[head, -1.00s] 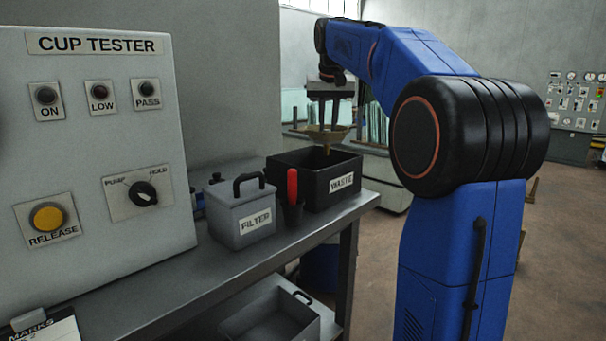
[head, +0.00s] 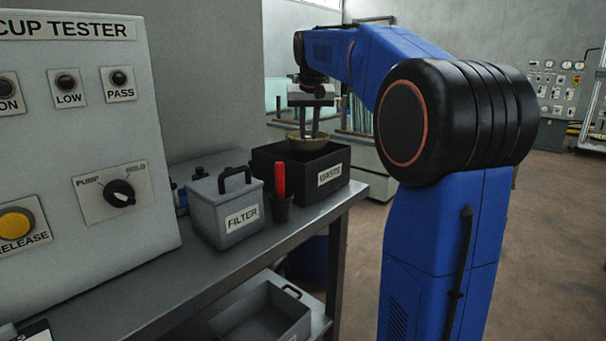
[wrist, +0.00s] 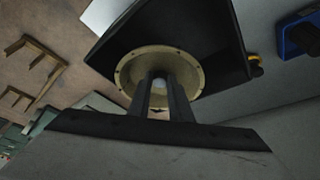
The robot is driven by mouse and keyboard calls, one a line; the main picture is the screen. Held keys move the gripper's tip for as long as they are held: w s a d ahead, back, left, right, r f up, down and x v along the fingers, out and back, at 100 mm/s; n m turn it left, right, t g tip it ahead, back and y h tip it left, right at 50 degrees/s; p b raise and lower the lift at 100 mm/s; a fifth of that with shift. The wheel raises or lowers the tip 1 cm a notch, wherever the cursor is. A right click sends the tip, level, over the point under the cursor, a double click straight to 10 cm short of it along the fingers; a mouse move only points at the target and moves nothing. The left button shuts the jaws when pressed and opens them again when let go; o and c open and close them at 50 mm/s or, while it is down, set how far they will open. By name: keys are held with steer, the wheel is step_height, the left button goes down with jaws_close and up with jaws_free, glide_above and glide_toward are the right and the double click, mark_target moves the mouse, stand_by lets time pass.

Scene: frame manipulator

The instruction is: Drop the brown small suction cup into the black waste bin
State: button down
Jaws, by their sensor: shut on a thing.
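The brown suction cup (head: 309,143) is a shallow, wide-rimmed cup, held at the mouth of the black waste bin (head: 300,174). Its lower part is hidden behind the bin's front wall. My gripper (head: 305,133) points down and is shut on the cup from above. In the wrist view the fingers (wrist: 162,98) reach into the middle of the round cup (wrist: 127,72), with the dark bin (wrist: 222,45) behind it. I cannot tell whether the cup touches the bin.
A grey FILTER box (head: 226,205) and a red-handled tool (head: 280,180) in a dark holder stand left of the bin on the grey bench (head: 190,270). The CUP TESTER panel (head: 85,130) stands further left. A grey tray (head: 262,320) sits below.

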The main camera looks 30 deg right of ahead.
steer(key=shift+f, duration=0.1)
steer(key=c, duration=1.5)
jaws_free()
steer(key=shift+c, duration=0.2)
steer(key=v, duration=1.7)
steer(key=shift+r, duration=0.25)
steer(key=shift+f, duration=0.1)
